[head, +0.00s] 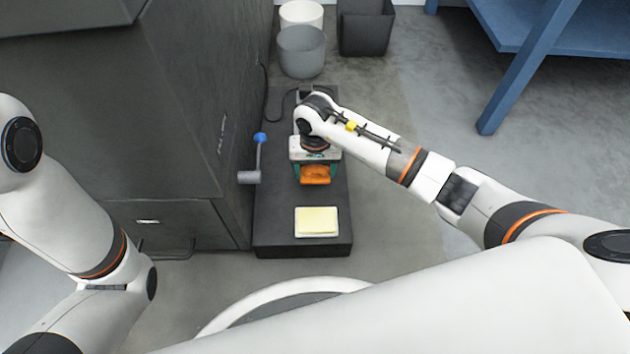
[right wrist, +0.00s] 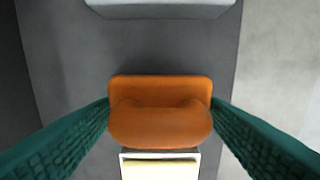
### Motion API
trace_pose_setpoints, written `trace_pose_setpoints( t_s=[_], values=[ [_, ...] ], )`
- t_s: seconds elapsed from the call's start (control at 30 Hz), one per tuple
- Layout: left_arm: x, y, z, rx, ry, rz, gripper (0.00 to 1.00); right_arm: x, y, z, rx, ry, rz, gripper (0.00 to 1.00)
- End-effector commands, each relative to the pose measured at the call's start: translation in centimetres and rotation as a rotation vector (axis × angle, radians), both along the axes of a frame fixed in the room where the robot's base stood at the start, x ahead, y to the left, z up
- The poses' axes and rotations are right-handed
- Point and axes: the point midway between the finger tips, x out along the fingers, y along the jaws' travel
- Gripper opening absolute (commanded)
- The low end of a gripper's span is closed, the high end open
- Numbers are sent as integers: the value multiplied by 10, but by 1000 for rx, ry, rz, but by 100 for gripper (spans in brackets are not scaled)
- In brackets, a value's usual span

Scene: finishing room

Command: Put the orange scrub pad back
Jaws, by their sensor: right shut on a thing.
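The orange scrub pad (head: 316,175) is between the fingers of my right gripper (head: 316,173), over the dark low platform (head: 275,217). In the right wrist view the orange pad (right wrist: 160,108) has a rounded, handle-like top and a flat base. The green fingers of my right gripper (right wrist: 160,112) touch it on both sides, shut on it. Whether the pad rests on the platform or hangs just above it, I cannot tell. My left arm shows at the left of the head view, but its gripper is out of view.
A white tray (head: 298,234) with a pale yellow pad (head: 317,220) lies on the platform's near end. A big dark machine (head: 180,110) with a blue-knobbed lever (head: 259,139) stands to the left. Grey bins (head: 302,52) stand behind; a blue table (head: 540,40) is at the upper right.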

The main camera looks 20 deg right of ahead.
Motion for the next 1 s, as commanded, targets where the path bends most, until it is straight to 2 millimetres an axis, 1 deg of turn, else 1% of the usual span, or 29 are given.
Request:
trace_pose_setpoints(
  t_s=[0.1,0.2,0.47,0.6,0.63,0.73,1.0],
  values=[
    [0,0,-15,0,0,0,36,0,0,-20,1,1,-2,46],
    [0,0,-25,0,1,0,36,0,1,-34,1,1,-1,46],
    [0,0,-23,1,1,1,36,0,0,-32,0,-1,0,46],
    [0,0,-26,1,0,0,36,0,0,-37,-1,-1,0,46],
    [0,0,-25,1,0,0,36,0,0,-35,-1,-1,0,72],
    [0,0,-25,1,0,0,36,0,0,-35,-1,-1,0,89],
    [0,0,-24,1,1,1,36,0,0,-35,0,0,0,89]
  ],
)
